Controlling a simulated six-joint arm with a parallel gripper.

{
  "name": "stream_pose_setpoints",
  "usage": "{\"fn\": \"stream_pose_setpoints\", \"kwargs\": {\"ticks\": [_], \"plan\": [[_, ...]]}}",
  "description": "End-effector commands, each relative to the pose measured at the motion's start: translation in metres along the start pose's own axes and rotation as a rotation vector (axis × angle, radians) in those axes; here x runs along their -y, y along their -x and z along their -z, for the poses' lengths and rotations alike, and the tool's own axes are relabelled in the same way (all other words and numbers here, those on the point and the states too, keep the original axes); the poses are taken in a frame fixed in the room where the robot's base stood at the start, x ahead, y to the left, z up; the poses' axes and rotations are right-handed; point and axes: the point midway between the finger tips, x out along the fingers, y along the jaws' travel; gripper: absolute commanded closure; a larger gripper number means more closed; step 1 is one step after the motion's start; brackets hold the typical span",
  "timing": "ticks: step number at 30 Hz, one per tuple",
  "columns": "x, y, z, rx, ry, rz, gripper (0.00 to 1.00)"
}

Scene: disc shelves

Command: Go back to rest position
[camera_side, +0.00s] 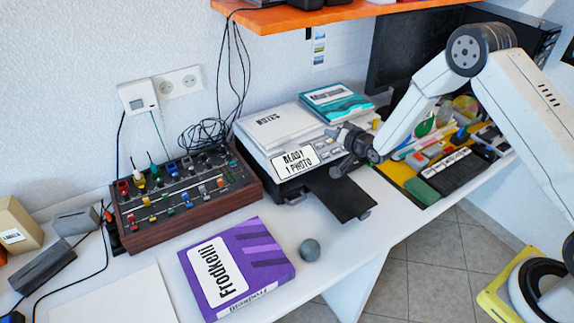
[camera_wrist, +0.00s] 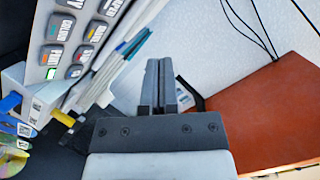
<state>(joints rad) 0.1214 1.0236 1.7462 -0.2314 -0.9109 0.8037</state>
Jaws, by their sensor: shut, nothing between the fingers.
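My gripper (camera_side: 340,134) is in front of the printer's button panel in the side view, at the end of my arm that reaches in from the right. It holds nothing. In the wrist view its two dark fingers (camera_wrist: 159,82) are together, pointing up in the picture. The printer (camera_side: 285,160) has a label reading "READY 1 PHOTO" and a dark output tray (camera_side: 342,194) sticking out at its front. Whether the gripper touches the printer is unclear. The wrist view shows the printer's buttons (camera_wrist: 78,45) at the upper left.
An orange shelf (camera_side: 320,13) hangs above; an orange surface (camera_wrist: 265,110) shows in the wrist view. A control box with knobs (camera_side: 185,196), a purple box (camera_side: 262,246) and a grey ball (camera_side: 309,250) are on the desk. A dark monitor (camera_side: 415,45) stands behind my arm.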

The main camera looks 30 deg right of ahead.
Motion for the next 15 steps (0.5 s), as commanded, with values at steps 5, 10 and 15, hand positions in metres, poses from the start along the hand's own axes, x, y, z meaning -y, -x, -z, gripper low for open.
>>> {"fn": "stream_pose_setpoints", "kwargs": {"ticks": [5, 10, 15], "plan": [[0.01, 0.014, 0.006, 0.05, 0.055, -0.057, 1.0], [0.02, 0.04, 0.01, 0.138, 0.138, -0.144, 1.0], [0.029, 0.076, 0.009, 0.25, 0.229, -0.229, 1.0]]}}
